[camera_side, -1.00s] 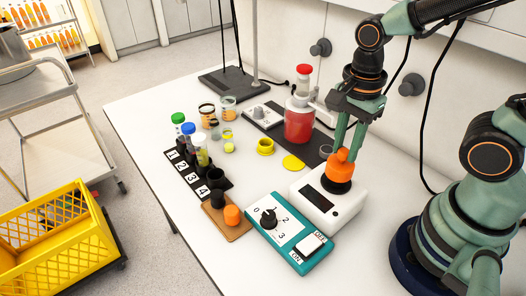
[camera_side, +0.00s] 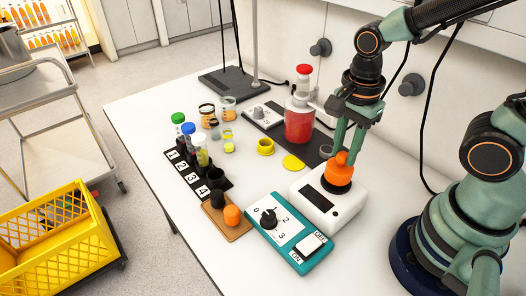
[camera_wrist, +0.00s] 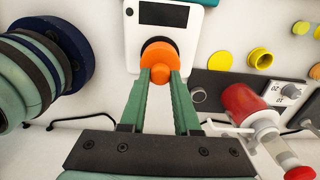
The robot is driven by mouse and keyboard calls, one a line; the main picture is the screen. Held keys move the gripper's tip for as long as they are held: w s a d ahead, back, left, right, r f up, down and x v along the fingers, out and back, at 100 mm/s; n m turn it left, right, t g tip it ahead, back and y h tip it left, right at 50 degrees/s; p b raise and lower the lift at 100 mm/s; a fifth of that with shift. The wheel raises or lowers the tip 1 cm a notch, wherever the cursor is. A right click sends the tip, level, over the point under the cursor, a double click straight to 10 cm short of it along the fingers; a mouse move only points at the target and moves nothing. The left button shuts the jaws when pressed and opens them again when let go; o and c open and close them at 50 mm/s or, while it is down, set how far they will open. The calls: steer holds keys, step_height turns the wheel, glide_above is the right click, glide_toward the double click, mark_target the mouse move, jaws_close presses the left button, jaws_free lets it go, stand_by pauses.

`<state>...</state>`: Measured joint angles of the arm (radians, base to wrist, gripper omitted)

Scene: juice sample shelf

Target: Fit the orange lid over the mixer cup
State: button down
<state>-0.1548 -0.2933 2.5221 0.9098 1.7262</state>
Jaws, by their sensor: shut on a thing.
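The orange lid (camera_side: 338,173) has a wide lower part and a narrow knob on top. It is on or just over the black mixer cup on the white mixer (camera_side: 318,210). In the wrist view the lid (camera_wrist: 157,53) covers most of the cup, and a dark edge of the cup (camera_wrist: 152,41) shows at its far side. My gripper (camera_side: 350,152) points down and is shut on the lid's knob; its fingers (camera_wrist: 160,76) also show in the wrist view. I cannot tell whether the lid is fully seated.
A teal control box (camera_side: 290,238) with a dial and switch stands in front of the mixer. A wooden block (camera_side: 228,229) with an orange peg is to the left. A red juice jar (camera_side: 298,125) and yellow lid (camera_side: 293,163) are behind. White bench lies clear at front left.

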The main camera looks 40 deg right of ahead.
mark_target(344, 153)
steer(key=shift+f, duration=0.2)
steer(key=c, duration=0.6)
jaws_free()
steer(key=shift+o, duration=0.2)
steer(key=shift+r, duration=0.1)
step_height(344, 153, up, 12)
steer(key=w+d+n+t, duration=0.1)
steer(key=n+t, duration=0.1)
steer(key=n, duration=0.4)
steer(key=w+d+n+t, duration=0.1)
steer(key=w+n, duration=0.1)
steer(key=n, duration=0.4)
steer(key=w+d+n+t, duration=0.1)
steer(key=n+t, duration=0.1)
steer(key=n, duration=0.4)
steer(key=shift+w+d+f+t, duration=0.25)
steer(key=shift+d+t, duration=0.05)
steer(key=shift+d, duration=0.05)
